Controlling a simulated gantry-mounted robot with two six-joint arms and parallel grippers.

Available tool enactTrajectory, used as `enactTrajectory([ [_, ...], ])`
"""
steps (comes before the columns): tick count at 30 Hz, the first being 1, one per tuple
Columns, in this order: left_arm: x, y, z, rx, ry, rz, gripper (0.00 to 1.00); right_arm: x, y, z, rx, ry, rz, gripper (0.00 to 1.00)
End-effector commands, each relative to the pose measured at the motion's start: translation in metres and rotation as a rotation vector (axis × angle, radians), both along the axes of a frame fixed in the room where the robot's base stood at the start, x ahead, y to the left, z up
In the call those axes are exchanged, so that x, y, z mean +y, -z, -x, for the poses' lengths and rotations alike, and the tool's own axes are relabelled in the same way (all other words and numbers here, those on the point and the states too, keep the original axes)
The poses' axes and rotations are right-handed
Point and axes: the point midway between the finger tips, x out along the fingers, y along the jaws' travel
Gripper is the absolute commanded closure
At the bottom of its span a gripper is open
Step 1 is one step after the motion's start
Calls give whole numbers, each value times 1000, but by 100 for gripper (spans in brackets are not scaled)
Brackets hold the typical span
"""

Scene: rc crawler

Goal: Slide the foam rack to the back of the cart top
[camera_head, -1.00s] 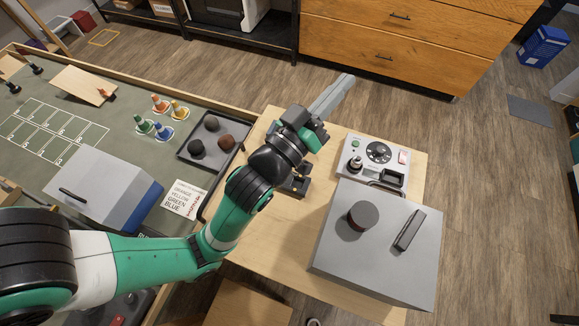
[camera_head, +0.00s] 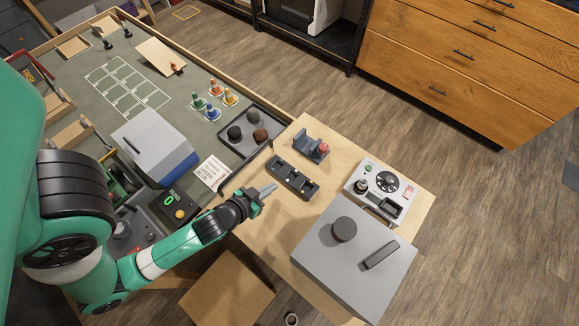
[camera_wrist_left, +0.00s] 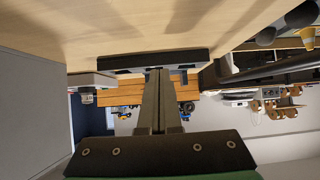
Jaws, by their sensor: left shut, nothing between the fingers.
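The foam rack looks to be the long dark block with slots (camera_head: 292,177) on the pale wooden cart top (camera_head: 325,188). It lies slantwise near the middle of the left part. In the left wrist view the dark block (camera_wrist_left: 150,62) crosses in front of the fingertips, against the wood. My left gripper (camera_head: 268,189) is shut and empty, low over the cart top, its tips close to the near long side of the rack. I cannot tell whether they touch it. The shut fingers also show in the left wrist view (camera_wrist_left: 159,80). My right gripper is not in view.
A grey-blue holder with a red part (camera_head: 312,147) stands behind the rack. A control box with a dial (camera_head: 381,189) and a large grey case (camera_head: 352,250) stand to the right. A dark tray (camera_head: 262,117) with black and brown pieces lies on the green table at left.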

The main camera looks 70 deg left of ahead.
Motion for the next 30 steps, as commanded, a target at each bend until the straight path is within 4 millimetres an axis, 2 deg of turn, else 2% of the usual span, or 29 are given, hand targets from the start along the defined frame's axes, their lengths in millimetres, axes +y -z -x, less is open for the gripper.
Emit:
enactTrajectory([
  [3,16,-5,-23,-5,-4,-1,100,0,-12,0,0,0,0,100],
  [13,50,-3,-78,-2,1,-1,100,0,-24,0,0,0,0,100],
  [16,48,8,-77,2,4,2,100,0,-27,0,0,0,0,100],
  [18,48,16,-77,0,4,0,100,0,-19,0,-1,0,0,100],
  [30,45,20,-75,10,6,5,100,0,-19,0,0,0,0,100],
])
